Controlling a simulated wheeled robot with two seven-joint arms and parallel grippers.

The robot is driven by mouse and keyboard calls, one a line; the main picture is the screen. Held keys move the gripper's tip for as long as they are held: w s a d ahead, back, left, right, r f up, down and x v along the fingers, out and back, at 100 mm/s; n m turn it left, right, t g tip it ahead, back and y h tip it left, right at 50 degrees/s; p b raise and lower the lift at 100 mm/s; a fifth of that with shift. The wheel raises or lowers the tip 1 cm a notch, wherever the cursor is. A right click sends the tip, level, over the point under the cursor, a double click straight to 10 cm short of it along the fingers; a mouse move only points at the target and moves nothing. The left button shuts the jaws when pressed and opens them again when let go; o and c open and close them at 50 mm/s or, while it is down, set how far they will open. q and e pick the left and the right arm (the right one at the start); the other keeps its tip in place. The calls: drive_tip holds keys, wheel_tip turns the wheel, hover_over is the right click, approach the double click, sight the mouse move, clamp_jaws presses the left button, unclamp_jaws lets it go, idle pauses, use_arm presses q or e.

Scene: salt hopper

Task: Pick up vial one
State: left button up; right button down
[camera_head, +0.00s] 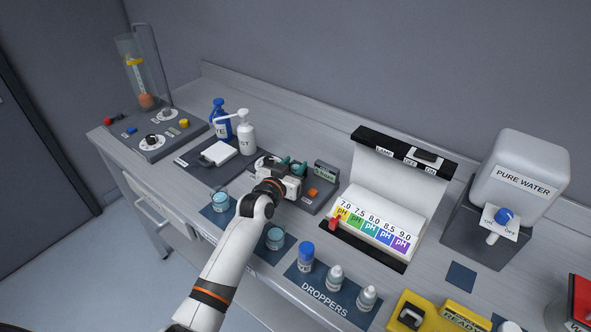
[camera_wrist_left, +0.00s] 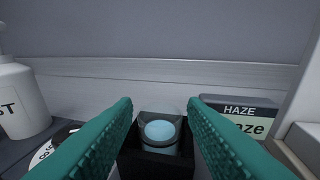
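My left gripper (camera_head: 291,166) reaches over the haze meter at the back of the bench. In the left wrist view its two teal fingers (camera_wrist_left: 160,105) are apart with nothing between their tips. Beyond and below the gap, a vial with a pale blue top (camera_wrist_left: 160,132) sits in a dark square holder (camera_wrist_left: 157,165). Two more pale blue vials stand on dark pads, one at the left (camera_head: 220,202) and one nearer the middle (camera_head: 275,239). I cannot read which is vial one. My right gripper is not in view.
The haze display (camera_wrist_left: 238,112) stands right of the holder. Pump bottles, white (camera_head: 246,135) and blue (camera_head: 221,120), stand left. A pH chart stand (camera_head: 375,222) is right of the meter. Dropper bottles (camera_head: 336,277) stand in front. A pure water tank (camera_head: 520,178) is far right.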

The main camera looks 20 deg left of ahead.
use_arm(q)
drive_tip(key=c, duration=0.7)
